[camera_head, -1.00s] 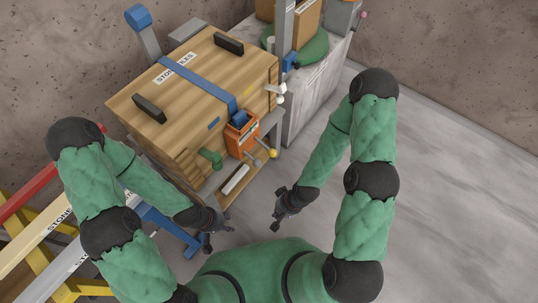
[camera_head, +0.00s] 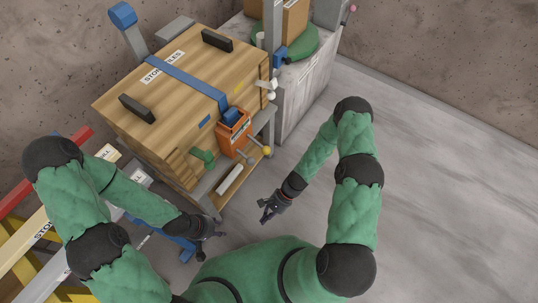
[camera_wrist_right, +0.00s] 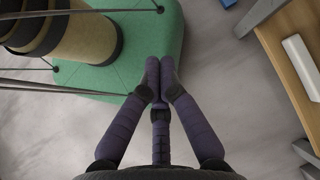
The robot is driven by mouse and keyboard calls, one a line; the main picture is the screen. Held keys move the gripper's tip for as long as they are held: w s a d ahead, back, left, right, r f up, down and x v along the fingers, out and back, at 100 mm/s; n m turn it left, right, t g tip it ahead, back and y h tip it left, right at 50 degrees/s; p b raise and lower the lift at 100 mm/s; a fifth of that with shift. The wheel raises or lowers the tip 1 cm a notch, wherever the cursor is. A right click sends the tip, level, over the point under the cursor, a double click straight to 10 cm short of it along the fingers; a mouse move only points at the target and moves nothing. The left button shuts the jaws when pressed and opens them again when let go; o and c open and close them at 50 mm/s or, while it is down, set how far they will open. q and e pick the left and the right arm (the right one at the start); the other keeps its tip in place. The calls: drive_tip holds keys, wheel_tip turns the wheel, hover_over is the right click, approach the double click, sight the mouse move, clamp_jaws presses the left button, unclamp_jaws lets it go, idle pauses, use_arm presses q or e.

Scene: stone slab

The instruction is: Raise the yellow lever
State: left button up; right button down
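An orange box (camera_head: 233,132) is fixed to the near right side of the wooden crate on the bench. Short grey levers stick out from it toward me. One ends in a yellow knob (camera_head: 267,151), which looks like the yellow lever. Another lever with a grey knob (camera_head: 250,160) is beside it. My right gripper (camera_head: 265,212) is empty, below the yellow knob and apart from it. My left gripper (camera_head: 215,243) is open and empty, lower left of the box.
The wooden crate (camera_head: 180,85) has a blue strap (camera_head: 188,82). A green handle (camera_head: 203,157) sits left of the orange box. A white bar (camera_head: 230,179) lies on the lower shelf. The floor (camera_head: 430,180) at right is clear.

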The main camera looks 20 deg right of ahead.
sight(268, 152)
drive_tip(key=w+d+f+m+t+y+b, duration=0.1)
drive_tip(key=w+f+m+t+y, duration=0.3)
drive_tip(key=w, duration=0.3)
drive_tip(key=w+d+f+m+t+y+b, duration=0.1)
drive_tip(key=w+m+t+y, duration=0.1)
drive_tip(key=w+m+t, duration=0.4)
drive_tip(key=w+d+m+t+h+b, duration=0.1)
drive_tip(key=w+d+m+t, duration=0.2)
drive_tip(key=d, duration=0.4)
drive_tip(key=w+d+m+t+h, duration=0.2)
drive_tip(key=w+d+t, duration=0.4)
drive_tip(key=d+t, duration=0.1)
drive_tip(key=shift+m+b, duration=0.35)
drive_tip(key=shift+m, duration=0.05)
drive_tip(key=shift+w+a, duration=0.1)
drive_tip(key=b+x, duration=0.3)
drive_tip(key=x, duration=0.7)
drive_tip(key=shift+s+r, duration=0.5)
drive_tip(key=shift+r, duration=0.3)
drive_tip(key=shift+s+r, duration=0.55)
drive_tip(key=shift+r, duration=0.3)
